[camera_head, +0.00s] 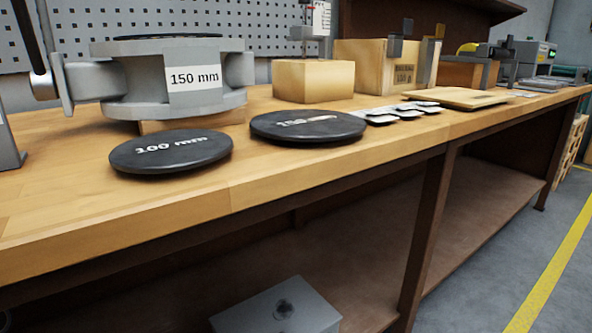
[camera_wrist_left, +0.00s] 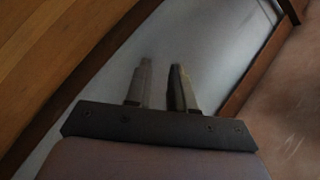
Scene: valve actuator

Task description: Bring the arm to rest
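My left gripper (camera_wrist_left: 161,86) shows in the left wrist view, with its two fingers pointing up the picture and a narrow gap between them. Nothing is held between the fingers. In that view the wooden bench edge (camera_wrist_left: 50,60) is at the left, with pale grey floor behind the fingers. In the head view neither gripper shows clearly. The grey valve body (camera_head: 165,75) marked 150 mm sits on the bench at the left. A black disc (camera_head: 170,151) marked 100 mm and a black disc (camera_head: 308,126) marked 150 mm lie flat in front.
The wooden workbench (camera_head: 300,168) runs across the head view. Wooden blocks (camera_head: 313,81), several small pale packets (camera_head: 400,110) and a flat board (camera_head: 458,98) stand or lie toward the right. A grey box (camera_head: 277,308) is on the lower shelf. Floor (camera_head: 480,280) is clear at the right.

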